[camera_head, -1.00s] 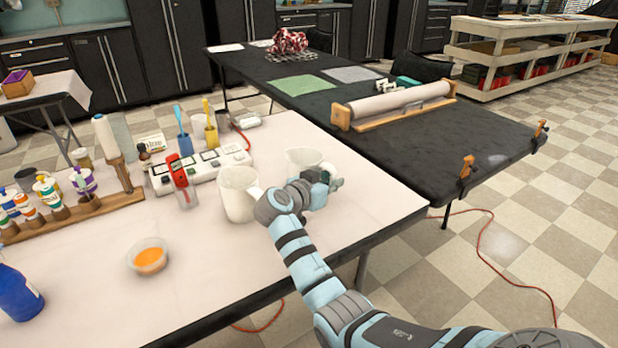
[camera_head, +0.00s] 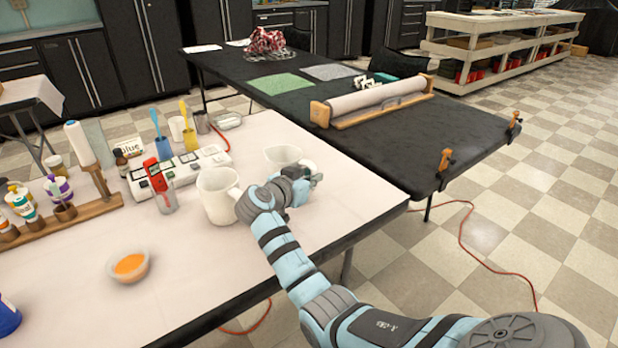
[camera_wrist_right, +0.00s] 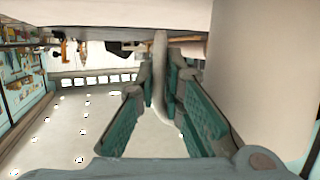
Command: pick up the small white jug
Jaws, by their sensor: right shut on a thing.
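The small white jug (camera_head: 283,155) stands on the white table, partly hidden behind my right gripper in the head view. My right gripper (camera_head: 312,178) is at its right side. In the right wrist view the gripper (camera_wrist_right: 162,100) has its green fingers on both sides of the jug's pale, curved handle (camera_wrist_right: 160,70), shut on it. The jug's smooth white body (camera_wrist_right: 245,60) fills the right of that view. I cannot tell any gap between the jug and the table. My left gripper is not in view.
A larger white jug (camera_head: 217,196) stands close to the left of my right wrist. A black table (camera_head: 400,150) adjoins behind. The front right tabletop is clear.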

